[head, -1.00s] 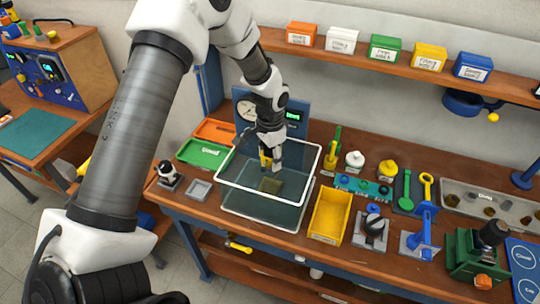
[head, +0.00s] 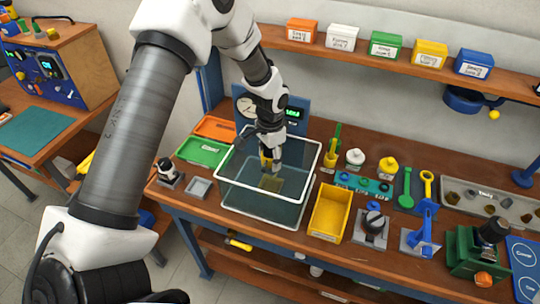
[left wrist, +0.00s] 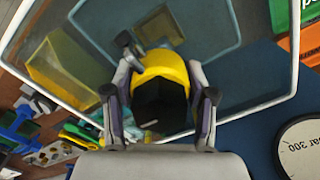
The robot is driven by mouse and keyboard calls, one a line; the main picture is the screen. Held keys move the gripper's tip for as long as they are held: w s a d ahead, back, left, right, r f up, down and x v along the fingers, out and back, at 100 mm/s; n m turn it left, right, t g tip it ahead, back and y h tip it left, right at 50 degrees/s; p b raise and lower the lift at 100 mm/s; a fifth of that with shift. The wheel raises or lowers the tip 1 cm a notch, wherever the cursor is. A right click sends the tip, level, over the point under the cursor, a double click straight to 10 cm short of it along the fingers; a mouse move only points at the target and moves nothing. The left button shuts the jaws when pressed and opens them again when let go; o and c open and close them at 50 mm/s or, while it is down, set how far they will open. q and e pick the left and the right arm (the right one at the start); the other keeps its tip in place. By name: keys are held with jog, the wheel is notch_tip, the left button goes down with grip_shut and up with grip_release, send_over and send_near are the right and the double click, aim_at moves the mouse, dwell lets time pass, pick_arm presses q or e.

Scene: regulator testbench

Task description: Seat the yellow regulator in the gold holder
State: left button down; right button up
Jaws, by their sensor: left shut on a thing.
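My left gripper (head: 270,163) reaches down into the clear, white-rimmed tank (head: 302,215) on the bench. It is shut on the yellow regulator (head: 265,160), holding it by its sides. In the left wrist view the regulator (left wrist: 163,68) shows a yellow body and a black face between the two fingers of the gripper (left wrist: 160,105). A dull gold block, apparently the gold holder (head: 270,184), lies on the tank floor below; it also shows past the regulator in the left wrist view (left wrist: 158,24). The regulator looks apart from the holder. My right gripper is out of view.
A yellow bin (head: 328,214) stands right of the tank. Green (head: 202,151) and orange (head: 215,128) trays lie to its left. A gauge panel (head: 295,115) stands behind it.

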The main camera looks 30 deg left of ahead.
pick_arm(q)
jog(key=shift+f+b, duration=0.7)
jog(key=shift+f, duration=1.45)
dwell(1.7)
jog(key=shift+f+b, duration=1)
jog(key=shift+f, duration=1.4)
dwell(1.8)
